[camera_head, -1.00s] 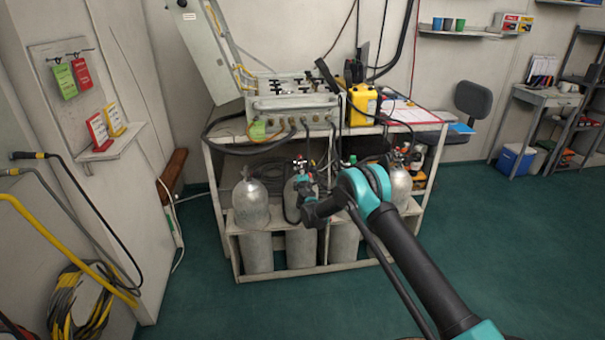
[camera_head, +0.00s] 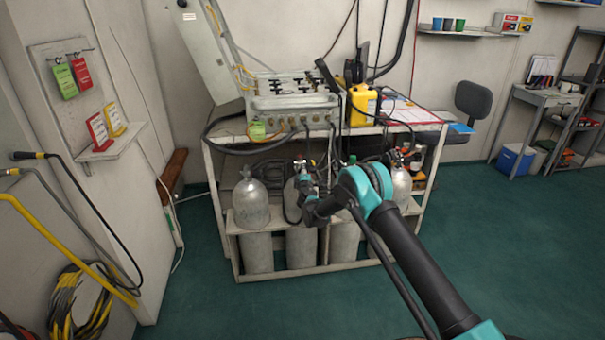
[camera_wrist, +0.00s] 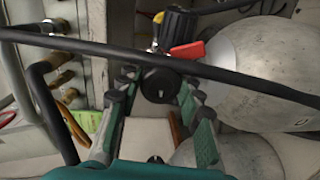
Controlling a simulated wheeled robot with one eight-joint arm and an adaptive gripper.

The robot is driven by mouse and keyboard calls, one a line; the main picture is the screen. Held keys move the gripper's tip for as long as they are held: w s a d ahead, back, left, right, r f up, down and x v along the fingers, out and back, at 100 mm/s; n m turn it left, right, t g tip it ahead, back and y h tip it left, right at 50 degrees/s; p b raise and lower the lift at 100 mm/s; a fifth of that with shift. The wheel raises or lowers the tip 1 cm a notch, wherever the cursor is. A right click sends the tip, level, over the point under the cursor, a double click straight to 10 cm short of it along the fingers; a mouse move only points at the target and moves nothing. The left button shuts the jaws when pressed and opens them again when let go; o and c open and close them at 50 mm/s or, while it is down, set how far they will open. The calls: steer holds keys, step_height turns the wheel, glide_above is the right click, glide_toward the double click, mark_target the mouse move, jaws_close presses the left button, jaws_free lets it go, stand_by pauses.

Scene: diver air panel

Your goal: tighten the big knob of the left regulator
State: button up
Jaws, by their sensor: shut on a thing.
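In the wrist view, a round black knob (camera_wrist: 158,86) sits between the fingers of my gripper (camera_wrist: 155,93), which is shut on it. A black-and-red valve part with brass fittings (camera_wrist: 178,36) is just beyond the knob. In the head view, my gripper (camera_head: 307,186) is at the top of the second cylinder from the left, at the left regulator (camera_head: 300,165). My gripper and wrist partly hide that regulator and its knob there. Another regulator (camera_head: 398,156) stands on the rightmost cylinder.
A black hose (camera_wrist: 230,75) crosses the wrist view close to my gripper. Grey cylinders (camera_head: 251,205) stand in the white bench rack (camera_head: 215,190). The air panel (camera_head: 290,105) and a yellow case (camera_head: 362,105) are on top. The green floor (camera_head: 490,250) at right is clear.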

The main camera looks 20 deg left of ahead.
steer(key=o, duration=1.2)
steer(key=shift+c, duration=0.2)
steer(key=shift+s+d, duration=0.1)
steer(key=shift+s, duration=0.05)
steer(key=v, duration=1.1)
steer(key=shift+s, duration=0.35)
steer(key=shift+d, duration=0.15)
